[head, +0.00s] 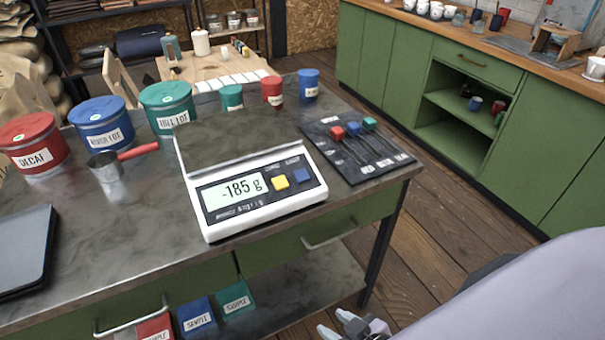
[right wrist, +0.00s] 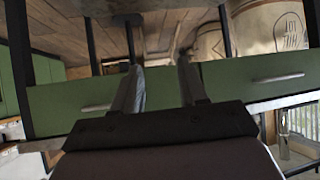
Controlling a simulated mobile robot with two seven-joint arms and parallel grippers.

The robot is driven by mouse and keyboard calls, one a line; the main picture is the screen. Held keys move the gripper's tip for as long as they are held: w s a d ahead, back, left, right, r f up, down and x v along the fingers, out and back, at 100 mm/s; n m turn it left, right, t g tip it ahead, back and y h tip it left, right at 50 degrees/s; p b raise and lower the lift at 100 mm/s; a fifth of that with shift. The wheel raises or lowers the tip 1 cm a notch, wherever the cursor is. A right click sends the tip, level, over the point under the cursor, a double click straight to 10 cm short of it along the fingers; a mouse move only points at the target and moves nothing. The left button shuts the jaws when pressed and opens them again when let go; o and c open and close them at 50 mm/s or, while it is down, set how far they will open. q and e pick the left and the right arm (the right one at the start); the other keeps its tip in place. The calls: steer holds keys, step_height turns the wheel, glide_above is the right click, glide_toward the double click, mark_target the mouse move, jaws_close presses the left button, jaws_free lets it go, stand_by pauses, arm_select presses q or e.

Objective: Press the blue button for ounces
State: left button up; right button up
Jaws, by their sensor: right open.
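The white scale (head: 216,227) stands near the front edge of the metal worktable, its display (head: 234,199) reading -185 g. To the right of the display on its dark panel are a yellow button (head: 280,182) and the blue button (head: 302,175), the blue one farther right. Both are uncovered. My right gripper (head: 334,322) is at the bottom of the head view, in front of the table and well apart from the scale. In the right wrist view its two fingers (right wrist: 160,72) are spread with nothing between them. My left gripper is not in view.
A dark slider panel (head: 368,166) with red, blue and green knobs lies right of the scale. Tins, including a red decaf tin (head: 32,140), and a red-handled scoop (head: 108,170) stand to the left. A drawer handle (head: 328,235) sticks out below the tabletop.

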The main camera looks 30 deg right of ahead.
jaws_close()
stand_by(1.5)
